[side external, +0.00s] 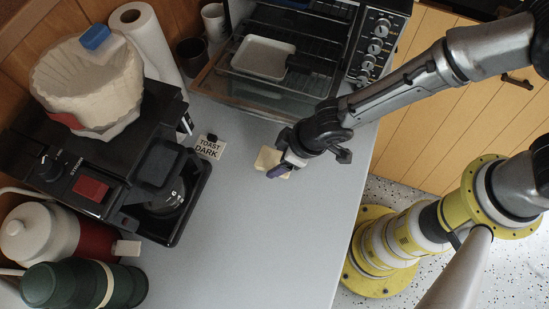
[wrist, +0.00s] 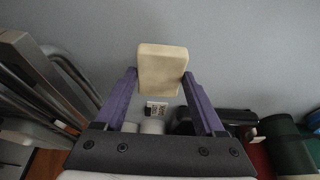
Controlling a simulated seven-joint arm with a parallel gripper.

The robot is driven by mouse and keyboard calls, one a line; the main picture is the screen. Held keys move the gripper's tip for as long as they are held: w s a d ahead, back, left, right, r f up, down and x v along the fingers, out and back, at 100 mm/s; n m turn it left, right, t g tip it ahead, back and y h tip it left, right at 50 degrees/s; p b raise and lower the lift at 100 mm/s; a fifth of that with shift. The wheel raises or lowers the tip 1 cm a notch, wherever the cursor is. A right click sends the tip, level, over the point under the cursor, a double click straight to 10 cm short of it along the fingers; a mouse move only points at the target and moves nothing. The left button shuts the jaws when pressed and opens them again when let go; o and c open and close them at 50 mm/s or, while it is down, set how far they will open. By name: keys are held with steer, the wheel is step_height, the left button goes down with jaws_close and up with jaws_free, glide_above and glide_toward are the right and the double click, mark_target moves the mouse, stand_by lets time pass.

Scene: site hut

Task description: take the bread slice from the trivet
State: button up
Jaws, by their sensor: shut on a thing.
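The bread slice (side external: 266,157) is a pale, thick, rounded square above the grey counter (side external: 262,225). My gripper (side external: 276,167) is shut on it. In the wrist view the slice (wrist: 162,66) sits between the tips of my purple fingers (wrist: 159,78), with most of it showing past them. Its height above the counter is hard to judge, and I see nothing under it. I cannot make out a trivet in either view.
An open toaster oven (side external: 300,45) with a white tray (side external: 263,57) stands at the back. A coffee maker (side external: 140,150), a green flask (side external: 75,285) and a paper towel roll (side external: 150,45) line the left. A "TOAST DARK" card (side external: 209,147) stands nearby. The front counter is clear.

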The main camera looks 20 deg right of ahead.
steer(key=shift+c, duration=1.4)
steer(key=shift+r, duration=0.15)
